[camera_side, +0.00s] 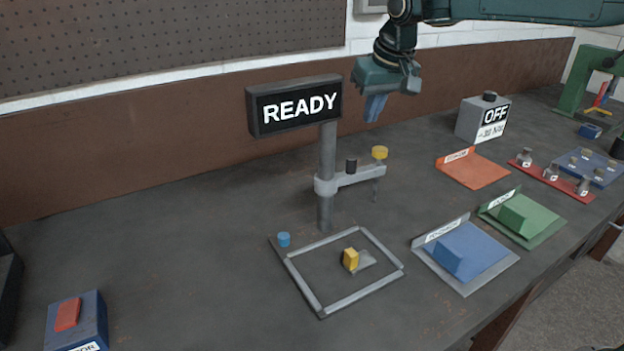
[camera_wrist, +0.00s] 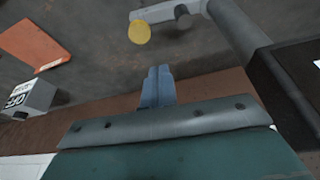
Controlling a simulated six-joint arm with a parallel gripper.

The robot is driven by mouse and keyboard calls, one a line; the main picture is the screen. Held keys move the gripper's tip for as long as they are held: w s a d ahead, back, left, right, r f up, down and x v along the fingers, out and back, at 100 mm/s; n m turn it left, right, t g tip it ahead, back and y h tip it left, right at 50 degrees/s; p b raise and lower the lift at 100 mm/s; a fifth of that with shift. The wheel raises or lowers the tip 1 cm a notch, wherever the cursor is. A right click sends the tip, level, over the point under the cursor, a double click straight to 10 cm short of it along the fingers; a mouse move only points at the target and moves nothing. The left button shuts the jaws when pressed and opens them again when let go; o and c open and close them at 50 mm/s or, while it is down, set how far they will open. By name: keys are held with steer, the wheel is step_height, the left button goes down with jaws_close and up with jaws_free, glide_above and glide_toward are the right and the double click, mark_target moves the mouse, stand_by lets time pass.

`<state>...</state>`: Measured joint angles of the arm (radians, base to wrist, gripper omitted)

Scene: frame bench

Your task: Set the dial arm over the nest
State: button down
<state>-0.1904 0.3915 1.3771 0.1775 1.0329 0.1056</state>
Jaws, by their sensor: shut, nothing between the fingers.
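The dial arm (camera_side: 357,178) is a grey bar reaching right from the post (camera_side: 327,155). It carries a black knob (camera_side: 351,165) and, at its end, a yellow-topped dial (camera_side: 380,153) with a thin stem pointing down. In the wrist view the yellow dial top (camera_wrist: 139,32) shows ahead of the fingers. The nest appears to be the small grey piece (camera_side: 365,262) inside the grey frame (camera_side: 362,297), with a yellow block (camera_side: 350,259) at it. The dial end is above and apart from it. My gripper (camera_side: 374,108) is shut and empty, above the dial arm; it also shows in the wrist view (camera_wrist: 158,72).
A READY sign (camera_side: 294,106) tops the post. A blue peg (camera_side: 284,239) stands at the frame's left corner. Orange (camera_side: 471,170), blue (camera_side: 465,257) and green (camera_side: 522,217) trays lie right. An OFF box (camera_side: 482,119) stands behind. The bench's left middle is clear.

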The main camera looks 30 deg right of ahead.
mark_target(352, 170)
steer(key=shift+w+a+f, duration=0.4)
steer(key=shift+w+f, duration=0.2)
steer(key=shift+w, duration=0.25)
steer(key=shift+f, duration=0.1)
step_height(352, 170, down, 9)
steer(key=shift+s, duration=0.35)
stand_by(0.6)
steer(key=shift+f, duration=0.1)
